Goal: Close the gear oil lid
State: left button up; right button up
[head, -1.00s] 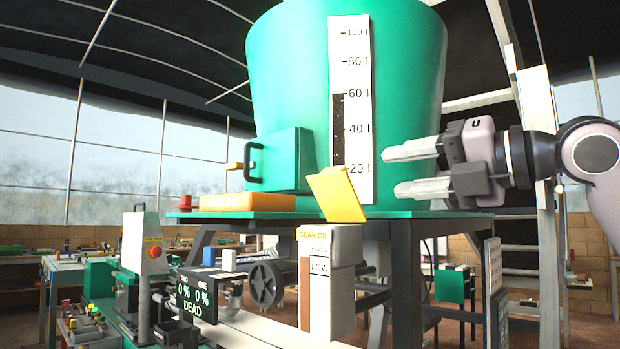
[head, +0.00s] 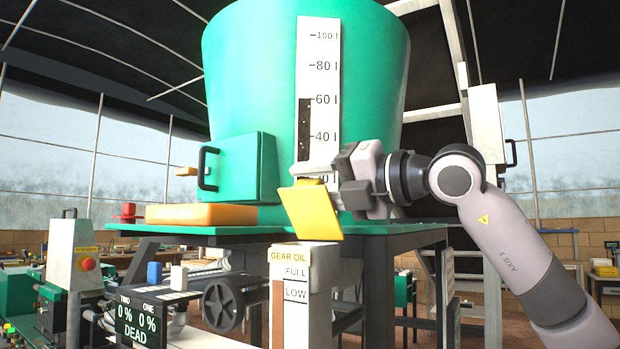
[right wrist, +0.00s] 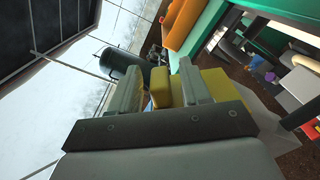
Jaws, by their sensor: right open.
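The yellow gear oil lid (head: 311,211) stands open, tilted up above the grey gear oil box (head: 306,257), which is labelled GEAR OIL with FULL and LOW marks. My right gripper (head: 318,182) is open, right behind the lid's upper part in the head view; I cannot tell whether it touches the lid. In the right wrist view the yellow lid (right wrist: 213,84) shows beyond and between the two grey fingers (right wrist: 158,88). Part of the lower finger is hidden by the lid in the head view. My left gripper is not in view.
A big green tank (head: 250,70) with a level scale stands on a green table (head: 400,236) behind the box. An orange block (head: 200,214) lies on the table's left. A black display (head: 140,318) and a wheel (head: 224,302) sit lower left.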

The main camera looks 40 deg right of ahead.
jog(key=shift+w+a, duration=0.15)
jog(key=shift+w, duration=0.2)
grip_shut()
jog(key=shift+a+f, duration=0.1)
